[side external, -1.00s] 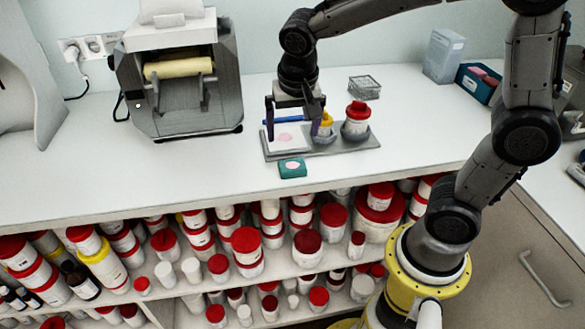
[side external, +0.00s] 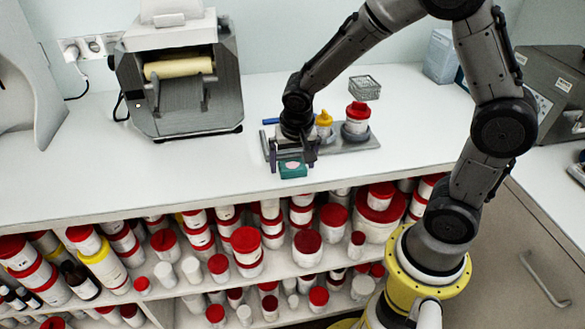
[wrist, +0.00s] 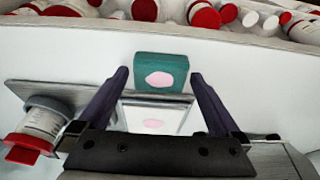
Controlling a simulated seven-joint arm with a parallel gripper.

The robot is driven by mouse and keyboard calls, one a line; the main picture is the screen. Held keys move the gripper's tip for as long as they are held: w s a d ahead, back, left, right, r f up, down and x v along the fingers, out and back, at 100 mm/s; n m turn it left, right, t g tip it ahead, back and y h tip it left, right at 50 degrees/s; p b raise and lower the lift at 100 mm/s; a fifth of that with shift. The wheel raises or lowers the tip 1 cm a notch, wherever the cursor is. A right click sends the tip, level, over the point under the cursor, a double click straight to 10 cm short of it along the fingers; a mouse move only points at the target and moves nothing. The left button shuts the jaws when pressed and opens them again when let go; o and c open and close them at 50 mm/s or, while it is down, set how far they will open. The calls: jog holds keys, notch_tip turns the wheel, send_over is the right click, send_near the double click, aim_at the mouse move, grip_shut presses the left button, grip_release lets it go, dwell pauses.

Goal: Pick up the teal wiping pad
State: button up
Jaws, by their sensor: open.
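The teal wiping pad (side external: 293,170) is a small block with a pale pink oval on its face. It sits on the white counter near the front edge, just in front of the grey tray. In the wrist view the pad (wrist: 161,73) lies just beyond the fingertips, centred between them. My gripper (side external: 292,160) is open and empty, low over the counter at the pad. In the wrist view my gripper (wrist: 158,77) has one finger on each side of a white plate with a pink oval (wrist: 152,120) on the tray.
The grey tray (side external: 363,147) holds a red-capped jar (side external: 356,118) and a yellow-topped container (side external: 324,121). A wire basket (side external: 365,87) stands behind. Shelves of red-lidded jars (side external: 246,243) lie below the front edge.

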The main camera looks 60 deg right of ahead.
aim_at(292, 163)
jog(key=c, duration=1.2)
jog(key=shift+o, duration=0.2)
jog(key=shift+r, duration=0.5)
notch_tip(292, 163, up, 2)
jog(key=shift+r, duration=0.1)
jog(key=s+a+r, duration=0.1)
jog(key=s+r, duration=0.9)
jog(key=s, duration=0.4)
jog(key=shift+a, duration=0.15)
